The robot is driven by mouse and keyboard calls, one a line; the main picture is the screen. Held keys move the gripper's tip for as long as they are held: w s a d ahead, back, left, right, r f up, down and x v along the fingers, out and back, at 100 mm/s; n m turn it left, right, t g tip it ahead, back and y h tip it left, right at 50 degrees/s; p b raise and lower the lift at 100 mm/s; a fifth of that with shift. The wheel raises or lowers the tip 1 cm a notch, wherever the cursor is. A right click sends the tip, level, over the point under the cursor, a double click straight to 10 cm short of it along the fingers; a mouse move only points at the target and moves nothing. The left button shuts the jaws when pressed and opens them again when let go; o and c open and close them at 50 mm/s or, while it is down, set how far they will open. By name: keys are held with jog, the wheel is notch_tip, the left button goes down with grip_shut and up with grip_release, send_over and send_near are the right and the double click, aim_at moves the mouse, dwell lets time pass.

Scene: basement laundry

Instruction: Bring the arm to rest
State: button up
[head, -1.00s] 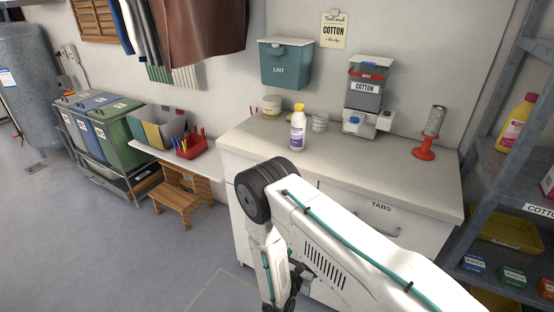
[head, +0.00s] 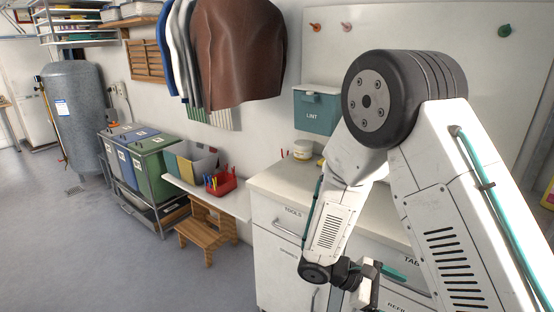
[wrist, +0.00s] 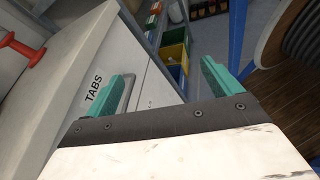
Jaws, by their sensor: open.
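My arm shows large on the right of the head view, bent at a dark round joint, with its forearm hanging down in front of the white counter cabinet (head: 275,262). My gripper (wrist: 165,85) has its two teal fingers wide apart in the wrist view, with nothing between them. A teal finger also shows at the lower edge of the head view, where the gripper is partly cut off. The drawer marked TABS (wrist: 97,88) lies beyond the left finger; I cannot tell the exact gap.
Hanging clothes (head: 235,50), a teal lint box (head: 316,112) and a counter (head: 275,185) stand behind my arm. A wooden step stool (head: 205,228), a red caddy (head: 220,184) and sorting bins (head: 152,165) are to the left. The floor at left is clear. Shelving (wrist: 172,50) shows in the wrist view.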

jog(key=s+r+m+t+y, duration=0.2)
jog(key=s+r+m+y, duration=0.4)
jog(key=s+r, duration=0.3)
jog(key=s+a+r+m+t+y, duration=0.1)
jog(key=s+r+m+t+y, duration=0.2)
jog(key=r, duration=1.3)
jog(key=s+m+y, duration=0.3)
jog(key=s+y, duration=0.1)
jog(key=s, duration=0.2)
jog(key=shift+a+r+y, duration=0.15)
jog(key=shift+a+y, duration=0.05)
jog(key=shift+y, duration=0.1)
